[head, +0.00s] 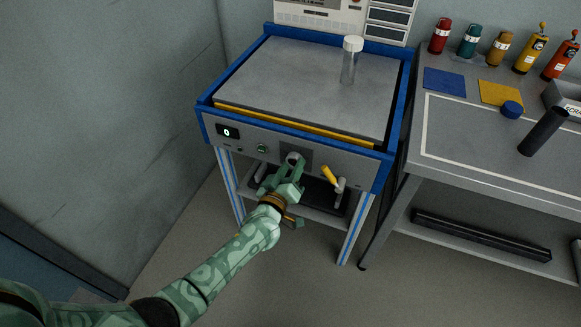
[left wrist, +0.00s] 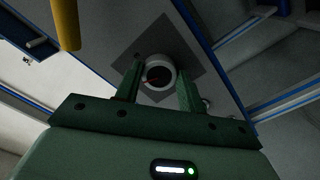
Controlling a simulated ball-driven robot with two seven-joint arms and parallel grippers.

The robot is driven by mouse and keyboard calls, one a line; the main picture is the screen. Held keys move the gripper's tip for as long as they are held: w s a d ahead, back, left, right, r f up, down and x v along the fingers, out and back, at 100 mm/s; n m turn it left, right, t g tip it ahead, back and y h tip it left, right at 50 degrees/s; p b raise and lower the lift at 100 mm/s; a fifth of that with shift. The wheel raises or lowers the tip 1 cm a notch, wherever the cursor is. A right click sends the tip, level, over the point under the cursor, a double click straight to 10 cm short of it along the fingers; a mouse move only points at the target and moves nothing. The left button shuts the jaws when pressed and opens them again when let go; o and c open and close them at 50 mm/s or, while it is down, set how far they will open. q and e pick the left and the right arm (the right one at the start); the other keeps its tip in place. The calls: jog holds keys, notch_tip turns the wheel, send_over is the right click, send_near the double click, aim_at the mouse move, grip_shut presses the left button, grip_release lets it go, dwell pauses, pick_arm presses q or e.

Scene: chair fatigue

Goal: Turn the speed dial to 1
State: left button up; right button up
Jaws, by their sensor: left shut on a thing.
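The speed dial (head: 294,157) is a round light knob on a dark square plate on the front panel of the blue-framed machine. It also shows in the left wrist view (left wrist: 160,72), with a small red mark on its dark face. My left gripper (head: 286,168) reaches up to the panel from below, and its two green fingers are shut on the dial, one on each side. The fingers hide part of the dial in the head view. The small black display (head: 227,132) at the panel's left reads 0. My right gripper is not in view.
A green button (head: 262,149) lies left of the dial, and a yellow-handled lever (head: 329,176) right of it. A clear jar with a white lid (head: 351,62) stands on the machine's flat top (head: 300,85). A grey bench (head: 480,180) with bottles stands to the right.

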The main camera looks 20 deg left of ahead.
pick_arm(q)
jog(key=n, duration=0.4)
jog(key=shift+n, duration=0.3)
jog(key=n, duration=0.4)
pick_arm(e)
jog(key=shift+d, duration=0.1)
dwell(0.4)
pick_arm(q)
jog(key=o, duration=1)
jog(key=shift+r, duration=0.1)
jog(key=shift+s, duration=0.1)
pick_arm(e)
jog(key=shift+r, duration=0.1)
pick_arm(q)
jog(key=shift+s, duration=0.35)
jog(key=s+p, duration=0.1)
jog(key=s, duration=0.4)
jog(key=s+p, duration=0.2)
jog(key=s, duration=0.3)
jog(key=s+p, duration=0.1)
jog(key=s, duration=0.4)
jog(key=shift+s+a+p, duration=0.25)
jog(key=shift+p, duration=0.05)
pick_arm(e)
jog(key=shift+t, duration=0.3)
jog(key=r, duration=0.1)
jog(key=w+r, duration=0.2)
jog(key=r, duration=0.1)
